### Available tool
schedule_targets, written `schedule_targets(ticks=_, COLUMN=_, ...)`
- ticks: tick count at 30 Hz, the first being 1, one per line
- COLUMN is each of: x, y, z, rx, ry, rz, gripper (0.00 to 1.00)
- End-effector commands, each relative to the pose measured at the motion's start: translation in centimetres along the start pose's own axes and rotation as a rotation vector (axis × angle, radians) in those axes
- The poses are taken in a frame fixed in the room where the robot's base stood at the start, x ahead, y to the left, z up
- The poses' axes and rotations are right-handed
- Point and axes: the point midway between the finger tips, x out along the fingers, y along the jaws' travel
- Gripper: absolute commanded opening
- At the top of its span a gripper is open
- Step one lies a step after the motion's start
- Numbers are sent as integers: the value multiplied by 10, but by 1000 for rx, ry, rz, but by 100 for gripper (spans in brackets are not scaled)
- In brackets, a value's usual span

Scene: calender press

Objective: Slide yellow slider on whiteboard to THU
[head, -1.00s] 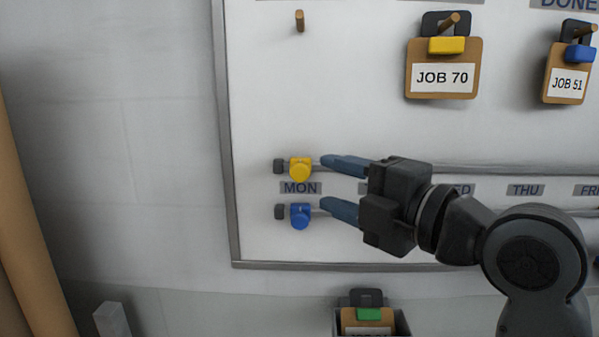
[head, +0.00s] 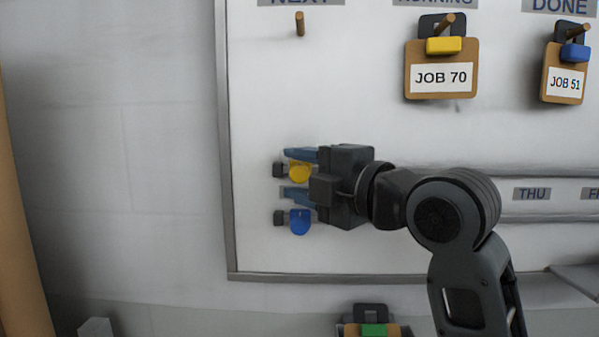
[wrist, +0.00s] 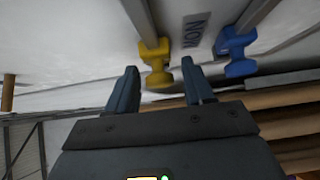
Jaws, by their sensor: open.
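The yellow slider (head: 299,172) sits at the left end of the upper rail, beside the MON label, which my gripper hides in the head view. My gripper (head: 290,173) is open, with one blue finger above the yellow slider and the other below it, between it and the blue slider (head: 299,222). In the wrist view the yellow slider (wrist: 156,62) lies just ahead of and between the open fingers of my gripper (wrist: 160,88). I cannot tell whether either finger touches it. The THU label (head: 532,194) is to the right, between the two rails.
The blue slider (wrist: 236,50) stands close to one finger, on the lower rail. The upper rail (head: 540,172) runs right, clear near THU. Clipboards JOB 70 (head: 440,90) and JOB 51 (head: 564,90) hang above. A peg (head: 299,24) sticks out at upper left.

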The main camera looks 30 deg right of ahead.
Motion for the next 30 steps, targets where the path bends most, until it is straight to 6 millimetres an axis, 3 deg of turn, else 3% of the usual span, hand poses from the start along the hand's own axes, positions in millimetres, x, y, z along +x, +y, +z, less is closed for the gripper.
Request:
schedule_targets(ticks=10, x=4, y=0, z=0, rx=-1, ry=-1, rz=0, gripper=52)
schedule_targets(ticks=26, x=4, y=-1, z=0, rx=-1, ry=0, rz=-1, gripper=1)
schedule_targets(ticks=30, x=4, y=-1, z=0, rx=-1, ry=0, rz=-1, gripper=0)
